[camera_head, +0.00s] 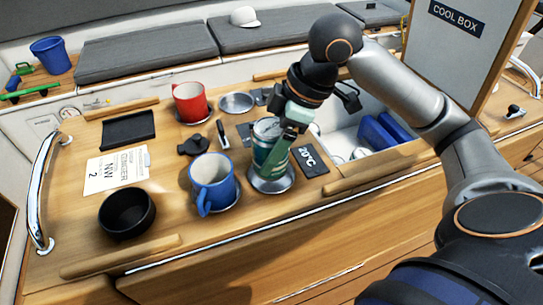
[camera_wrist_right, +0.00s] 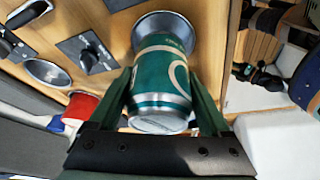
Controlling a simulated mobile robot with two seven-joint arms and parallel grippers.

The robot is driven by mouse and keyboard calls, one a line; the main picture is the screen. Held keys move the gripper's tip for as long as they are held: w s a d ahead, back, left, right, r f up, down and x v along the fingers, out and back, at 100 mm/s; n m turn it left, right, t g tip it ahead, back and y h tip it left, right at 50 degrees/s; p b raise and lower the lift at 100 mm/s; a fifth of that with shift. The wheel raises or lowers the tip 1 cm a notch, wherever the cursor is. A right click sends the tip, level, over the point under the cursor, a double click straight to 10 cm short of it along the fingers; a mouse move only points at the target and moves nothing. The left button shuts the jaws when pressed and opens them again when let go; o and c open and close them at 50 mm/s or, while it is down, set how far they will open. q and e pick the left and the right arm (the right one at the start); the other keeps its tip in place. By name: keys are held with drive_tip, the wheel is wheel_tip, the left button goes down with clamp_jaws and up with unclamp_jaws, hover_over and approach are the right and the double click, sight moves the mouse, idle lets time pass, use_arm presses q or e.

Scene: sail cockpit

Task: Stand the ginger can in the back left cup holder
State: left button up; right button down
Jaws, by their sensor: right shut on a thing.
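My right gripper (camera_head: 274,145) is shut on a green and silver can (camera_head: 265,131), whose label I cannot read. The wrist view shows the can (camera_wrist_right: 160,80) between the two fingers, lid end towards the camera. The can is about upright over the front right cup holder (camera_head: 271,186); I cannot tell if its base rests inside. A red mug (camera_head: 189,100) stands in the back left holder. A blue mug (camera_head: 213,180) stands in the front left holder. The back right holder (camera_head: 237,103) is empty and also shows in the wrist view (camera_wrist_right: 48,72). My left gripper is out of view.
A black bowl (camera_head: 126,214), a paper card (camera_head: 116,172) and a dark tray (camera_head: 128,130) lie at the left of the wooden table. A black winch-like knob (camera_head: 193,145) sits between the mugs. An open cool box with blue packs (camera_head: 385,135) is at the right. Wooden rails edge the table.

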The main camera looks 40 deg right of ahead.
wheel_tip(320, 180, down, 2)
drive_tip(key=shift+f, duration=0.1)
drive_tip(key=shift+f, duration=0.1)
drive_tip(key=shift+f, duration=0.25)
unclamp_jaws()
drive_tip(key=shift+s, duration=0.1)
